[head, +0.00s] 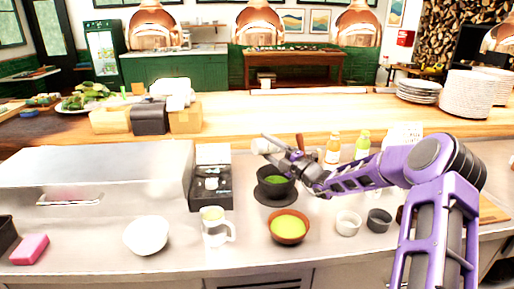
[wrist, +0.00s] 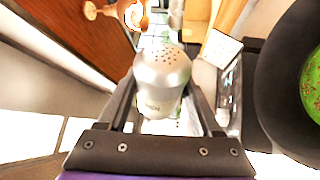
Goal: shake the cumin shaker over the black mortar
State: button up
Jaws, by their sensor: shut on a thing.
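My gripper (wrist: 158,105) is shut on a silver shaker (wrist: 160,82) with a perforated domed top. Its label is too blurred to read as cumin. In the head view the shaker (head: 260,146) is small and pale at the end of my arm, up and slightly left of the black mortar; its exact tilt is hard to tell. The black mortar (head: 263,188) stands on the counter with green contents inside. In the wrist view the mortar (wrist: 270,85) is at the right edge, beside the shaker and partly cut off.
An orange-brown bowl of yellow-green contents (head: 288,241) stands in front of the mortar. A white mug (head: 215,236) and a black scale (head: 211,187) are to its left. Two bottles (head: 333,148) stand behind my arm. Small cups (head: 348,222) are at right.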

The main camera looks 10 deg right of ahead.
jog(key=n, duration=0.2)
jog(key=r+n+g, duration=0.1)
jog(key=shift+d+r+n+g, duration=0.1)
jog(key=shift+n+g, duration=0.2)
jog(key=shift+n, duration=0.1)
jog(key=n, duration=0.1)
jog(key=d+r+n+g+h, duration=0.1)
jog(key=n, duration=0.1)
jog(key=r+n, duration=0.1)
jog(key=shift+w+d+h, duration=0.25)
jog(key=shift+w+h, duration=0.05)
jog(key=shift+h, duration=0.1)
jog(key=shift+w+d+f+n+g+h+b, duration=0.15)
jog(key=shift+d+n+g+h+b, duration=0.15)
jog(key=shift+n+b, duration=0.65)
jog(key=shift+a+r+n+h, duration=0.25)
jog(key=shift+r+n+h, duration=0.15)
jog(key=shift+r+n, duration=0.4)
jog(key=shift+s+a+r+n+h, duration=0.2)
jog(key=shift+a+n+h, duration=0.15)
jog(key=shift+n, duration=0.3)
jog(key=shift+s+a+r+n+h, duration=0.15)
jog(key=shift+a+n+h, duration=0.15)
jog(key=shift+n, duration=0.3)
jog(key=n, duration=0.1)
jog(key=r+n+h+b, duration=0.1)
jog(key=a+h, duration=0.1)
jog(key=shift+s+r+n+b, duration=0.25)
jog(key=shift+n+b, duration=0.15)
